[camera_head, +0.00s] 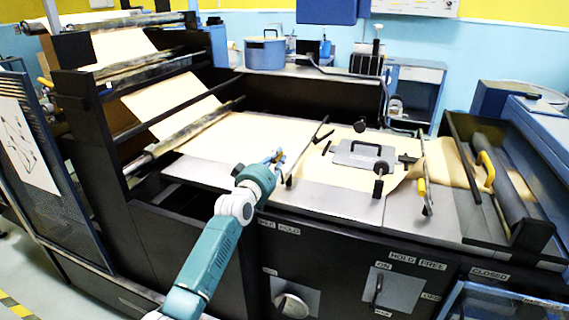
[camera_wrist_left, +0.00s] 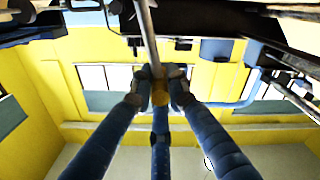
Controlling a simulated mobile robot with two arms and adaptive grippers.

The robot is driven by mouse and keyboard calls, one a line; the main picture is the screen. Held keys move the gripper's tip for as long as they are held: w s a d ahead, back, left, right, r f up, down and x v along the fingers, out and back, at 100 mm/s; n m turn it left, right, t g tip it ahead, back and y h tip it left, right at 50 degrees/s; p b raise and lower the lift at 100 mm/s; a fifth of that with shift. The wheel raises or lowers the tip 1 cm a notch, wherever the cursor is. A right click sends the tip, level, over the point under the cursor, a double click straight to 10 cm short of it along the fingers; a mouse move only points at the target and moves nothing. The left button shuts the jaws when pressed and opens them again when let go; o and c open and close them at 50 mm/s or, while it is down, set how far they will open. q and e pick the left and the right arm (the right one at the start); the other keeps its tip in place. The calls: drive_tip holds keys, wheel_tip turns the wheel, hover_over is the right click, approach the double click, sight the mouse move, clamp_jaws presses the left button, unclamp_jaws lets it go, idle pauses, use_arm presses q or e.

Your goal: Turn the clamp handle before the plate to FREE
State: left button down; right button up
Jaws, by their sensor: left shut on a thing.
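The plate (camera_head: 365,154) is a grey slab with a black handle, lying on the brown paper. Left of it, a dark clamp bar (camera_head: 307,150) crosses the paper edge. My left gripper (camera_head: 277,157) is at the near end of this bar. In the left wrist view its fingers (camera_wrist_left: 160,88) are closed around the yellow-orange end of a grey rod, the clamp handle (camera_wrist_left: 147,35). Below on the front panel are a HOLD label (camera_head: 289,230) and another label to its left, partly unreadable. My right gripper is not in view.
Right of the plate stands a second clamp handle (camera_head: 422,188) with a yellow grip, above HOLD and FREE labels (camera_head: 418,262). Black knobs on posts (camera_head: 380,178) stand near the plate. A blue pot (camera_head: 265,52) sits behind. The paper roll frame (camera_head: 85,110) rises at left.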

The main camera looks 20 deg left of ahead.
use_arm(q)
drive_tip(key=shift+w+a+f+n+b, duration=0.1)
drive_tip(key=shift+a+f+n+b, duration=0.15)
drive_tip(key=shift+a+n+b, duration=0.4)
drive_tip(key=shift+s+a+f+n+b, duration=0.1)
drive_tip(key=shift+a+f+n+b, duration=0.2)
drive_tip(key=shift+a+n, duration=0.7)
drive_tip(key=shift+w+a+f+n+b, duration=0.15)
drive_tip(key=shift+a+n+b, duration=0.4)
drive_tip(key=shift+n, duration=0.5)
drive_tip(key=c, duration=1.9)
unclamp_jaws()
drive_tip(key=shift+o, duration=1.1)
drive_tip(key=shift+f, duration=0.2)
